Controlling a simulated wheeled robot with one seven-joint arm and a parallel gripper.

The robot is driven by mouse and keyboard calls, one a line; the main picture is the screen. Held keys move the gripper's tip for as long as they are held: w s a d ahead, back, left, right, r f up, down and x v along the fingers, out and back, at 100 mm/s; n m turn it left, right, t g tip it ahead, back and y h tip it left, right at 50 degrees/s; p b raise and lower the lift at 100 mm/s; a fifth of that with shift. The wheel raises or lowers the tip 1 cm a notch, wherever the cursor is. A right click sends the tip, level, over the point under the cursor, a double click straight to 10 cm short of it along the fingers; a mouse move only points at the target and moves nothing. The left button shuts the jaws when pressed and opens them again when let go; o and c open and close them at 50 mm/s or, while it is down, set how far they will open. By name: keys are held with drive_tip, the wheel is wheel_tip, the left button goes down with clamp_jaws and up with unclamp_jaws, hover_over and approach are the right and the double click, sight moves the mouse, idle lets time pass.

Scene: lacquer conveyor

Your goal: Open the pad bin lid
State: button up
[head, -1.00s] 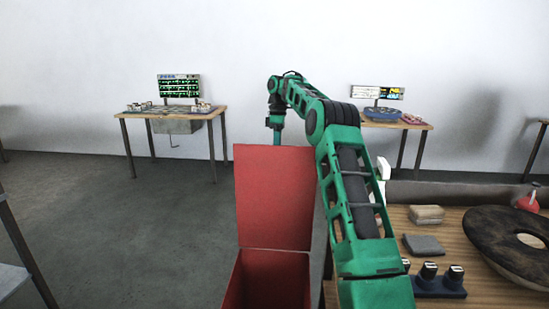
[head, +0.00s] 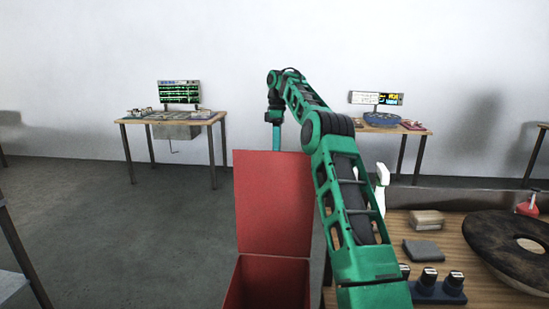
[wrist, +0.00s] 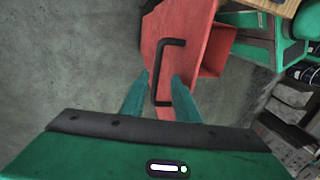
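The red pad bin (head: 268,285) stands at the lower middle of the head view, left of the bench. Its red lid (head: 273,203) stands raised at the bin's far edge, and the inside of the bin shows. In the wrist view the lid (wrist: 198,30) carries a black bar handle (wrist: 157,68). My gripper (wrist: 161,76) is open, its two green fingers apart on either side of the handle in that view. I cannot tell whether a finger touches it. In the head view the fingers are hidden behind the lid.
The wooden bench (head: 395,230) at the right holds a large dark disc (head: 492,245), pads (head: 426,220), a knob block (head: 440,292) and a white bottle (head: 382,188). Two tables with monitors stand along the far wall. The floor (head: 140,240) left of the bin is clear.

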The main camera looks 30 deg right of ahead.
drive_tip(key=shift+r, duration=0.3)
drive_tip(key=s+a+r, duration=0.2)
drive_tip(key=a+r, duration=0.4)
drive_tip(key=a, duration=0.5)
drive_tip(key=shift+s+a+r, duration=0.25)
drive_tip(key=shift+s+r, duration=0.1)
drive_tip(key=shift+r, duration=0.05)
clamp_jaws()
drive_tip(key=n+t+h, duration=0.3)
drive_tip(key=n, duration=1.5)
approach(277, 165)
drive_tip(key=shift+y, duration=0.3)
drive_tip(key=shift+w+d+f, duration=0.1)
drive_tip(key=shift+d+f, duration=0.05)
drive_tip(key=shift+f, duration=0.9)
drive_tip(key=shift+w+d+f, duration=0.15)
drive_tip(key=shift+d+f, duration=0.05)
drive_tip(key=shift+f, duration=0.85)
drive_tip(key=shift+w+d+f, duration=0.1)
drive_tip(key=shift+d+f, duration=0.05)
drive_tip(key=shift+f, duration=0.85)
